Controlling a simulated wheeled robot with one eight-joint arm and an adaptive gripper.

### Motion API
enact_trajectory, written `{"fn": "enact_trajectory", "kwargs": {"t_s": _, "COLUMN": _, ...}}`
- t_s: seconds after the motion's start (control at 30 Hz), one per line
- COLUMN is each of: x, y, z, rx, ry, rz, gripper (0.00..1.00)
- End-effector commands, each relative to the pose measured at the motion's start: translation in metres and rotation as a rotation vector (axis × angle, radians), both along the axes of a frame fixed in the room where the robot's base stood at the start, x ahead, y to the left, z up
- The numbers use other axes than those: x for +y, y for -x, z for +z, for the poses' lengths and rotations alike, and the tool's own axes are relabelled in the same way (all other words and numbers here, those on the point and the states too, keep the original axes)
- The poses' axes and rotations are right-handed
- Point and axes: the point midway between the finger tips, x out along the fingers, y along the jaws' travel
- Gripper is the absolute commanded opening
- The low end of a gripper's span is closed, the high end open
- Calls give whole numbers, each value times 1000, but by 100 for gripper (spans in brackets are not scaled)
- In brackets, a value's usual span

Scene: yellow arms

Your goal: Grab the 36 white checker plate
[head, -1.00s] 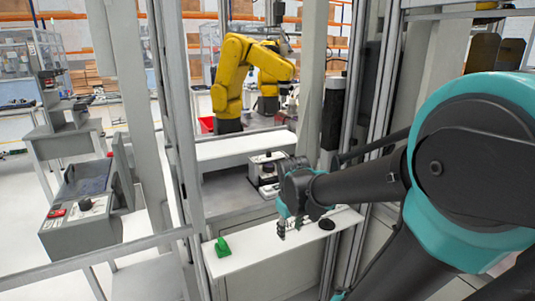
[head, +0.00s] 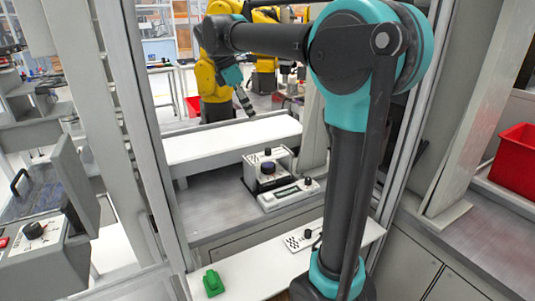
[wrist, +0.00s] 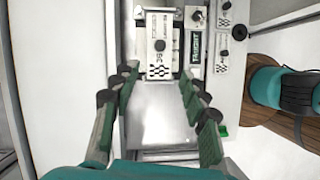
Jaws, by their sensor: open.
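A white box with a checker pattern and a mark that looks like 36 (wrist: 159,45) lies ahead of my fingertips in the wrist view. In the head view, a white box with a black knob (head: 267,168) stands on the grey counter. A flat white plate with a checker pattern and black knob (head: 303,238) lies on the front white shelf; it also shows at right in the wrist view (wrist: 222,52). My gripper (head: 246,108) is raised above the back white shelf. In the wrist view my gripper (wrist: 158,73) is open and empty, apart from all of them.
A flat device with a small display (head: 288,195) lies beside the knob box. A green object (head: 213,283) sits at the front shelf's left end. Grey posts frame the cell. A yellow arm (head: 211,78) stands behind. A red bin (head: 515,160) is at right.

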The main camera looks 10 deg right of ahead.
Motion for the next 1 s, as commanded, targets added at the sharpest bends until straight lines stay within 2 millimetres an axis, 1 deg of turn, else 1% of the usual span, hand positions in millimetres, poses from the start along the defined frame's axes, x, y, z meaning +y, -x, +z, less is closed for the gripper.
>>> {"fn": "enact_trajectory", "kwargs": {"t_s": 0.03, "x": -5, "y": 0, "z": -10, "rx": -1, "ry": 0, "rz": -3, "gripper": 44}}
{"fn": "enact_trajectory", "kwargs": {"t_s": 0.1, "x": -10, "y": -1, "z": -23, "rx": -1, "ry": -1, "rz": -4, "gripper": 44}}
{"fn": "enact_trajectory", "kwargs": {"t_s": 0.3, "x": -25, "y": -3, "z": -60, "rx": -2, "ry": -1, "rz": -5, "gripper": 44}}
{"fn": "enact_trajectory", "kwargs": {"t_s": 0.4, "x": -31, "y": -4, "z": -75, "rx": -2, "ry": -1, "rz": -5, "gripper": 44}}
{"fn": "enact_trajectory", "kwargs": {"t_s": 0.5, "x": -36, "y": -4, "z": -86, "rx": -1, "ry": -1, "rz": -4, "gripper": 44}}
{"fn": "enact_trajectory", "kwargs": {"t_s": 0.73, "x": -41, "y": -5, "z": -99, "rx": -1, "ry": -1, "rz": -4, "gripper": 44}}
{"fn": "enact_trajectory", "kwargs": {"t_s": 1.0, "x": -54, "y": -7, "z": -134, "rx": -3, "ry": -1, "rz": -4, "gripper": 44}}
